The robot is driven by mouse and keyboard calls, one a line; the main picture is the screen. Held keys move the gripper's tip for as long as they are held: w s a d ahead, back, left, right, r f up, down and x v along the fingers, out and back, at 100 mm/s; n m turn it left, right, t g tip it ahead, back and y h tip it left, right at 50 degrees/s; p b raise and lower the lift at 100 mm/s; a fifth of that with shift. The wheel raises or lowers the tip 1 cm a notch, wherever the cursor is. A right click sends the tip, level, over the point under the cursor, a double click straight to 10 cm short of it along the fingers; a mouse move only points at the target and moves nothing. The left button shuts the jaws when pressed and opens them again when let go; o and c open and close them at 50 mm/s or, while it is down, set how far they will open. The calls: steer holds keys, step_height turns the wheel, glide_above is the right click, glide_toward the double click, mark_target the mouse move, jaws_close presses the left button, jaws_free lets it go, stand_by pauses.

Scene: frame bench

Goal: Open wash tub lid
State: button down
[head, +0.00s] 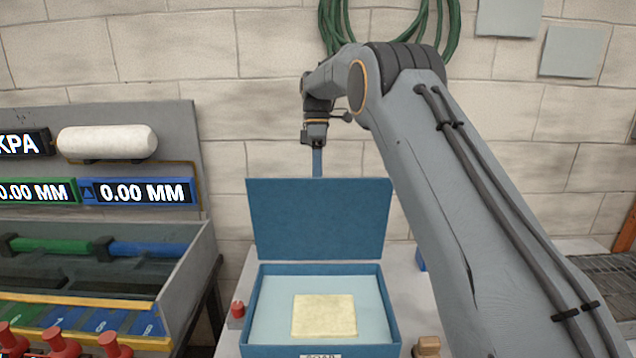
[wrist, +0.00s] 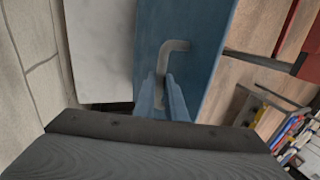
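The blue wash tub (head: 391,318) stands on the bench with its lid (head: 320,220) raised about upright at the back edge. Inside it a pale yellow block (head: 324,315) lies on a light blue surface. My gripper (head: 317,163) is above and behind the raised lid, its fingertips hidden by the lid in the head view. In the wrist view, the lid's outer face (wrist: 207,75) carries a grey bent handle (wrist: 175,46). The handle's lower part runs between the two blue fingers of my gripper (wrist: 161,88), which look closed on it.
A rack (head: 180,270) with gauges and red knobs stands at the left. A small red-topped piece (head: 237,310) is left of the tub, and a wooden block (head: 427,346) is at its front right. A block wall (head: 250,130) stands behind; a green hose (head: 330,25) hangs there.

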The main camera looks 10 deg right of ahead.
steer(key=c, duration=1.8)
jaws_free()
steer(key=shift+a+f, duration=0.15)
steer(key=shift+a, duration=0.15)
steer(key=shift+d, duration=0.25)
steer(key=shift+p+v, duration=0.55)
steer(key=shift+v, duration=3.45)
